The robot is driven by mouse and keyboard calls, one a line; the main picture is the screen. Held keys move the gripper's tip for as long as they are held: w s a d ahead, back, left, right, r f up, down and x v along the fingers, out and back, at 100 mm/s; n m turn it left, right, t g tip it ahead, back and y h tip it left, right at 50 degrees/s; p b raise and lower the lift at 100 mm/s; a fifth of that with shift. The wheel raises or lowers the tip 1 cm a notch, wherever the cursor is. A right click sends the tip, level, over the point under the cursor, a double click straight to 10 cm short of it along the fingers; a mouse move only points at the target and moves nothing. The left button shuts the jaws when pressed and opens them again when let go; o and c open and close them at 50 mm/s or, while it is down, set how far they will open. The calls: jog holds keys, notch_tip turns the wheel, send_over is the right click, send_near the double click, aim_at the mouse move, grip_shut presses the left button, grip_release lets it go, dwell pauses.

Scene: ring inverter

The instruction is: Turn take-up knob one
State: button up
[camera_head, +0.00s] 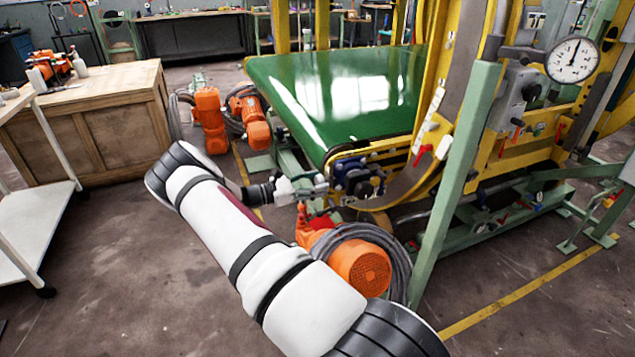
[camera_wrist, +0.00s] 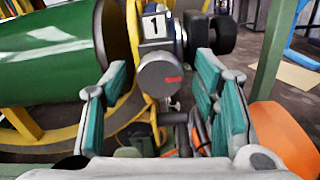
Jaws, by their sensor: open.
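In the wrist view a grey round knob (camera_wrist: 158,78) with a small red mark on its face sits under a white plate bearing the number 1 (camera_wrist: 154,25). My gripper (camera_wrist: 164,84) is open, with teal pads on its fingers. The knob shows in the gap between the fingers; I cannot tell how far it reaches between them. No finger visibly touches it. In the head view my gripper (camera_head: 322,184) is just left of a dark blue mechanism (camera_head: 360,178) at the corner of the green belt. The knob cannot be made out there.
The green belt (camera_head: 345,90) lies behind the mechanism. An orange motor (camera_head: 360,265) with coiled cable is below my gripper. A green post (camera_head: 455,180) stands to the right.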

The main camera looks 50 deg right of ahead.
jog(key=shift+s+d, duration=0.25)
jog(key=shift+d, duration=0.1)
jog(key=shift+c, duration=0.4)
jog(key=c, duration=1.1)
jog(key=shift+m, duration=0.3)
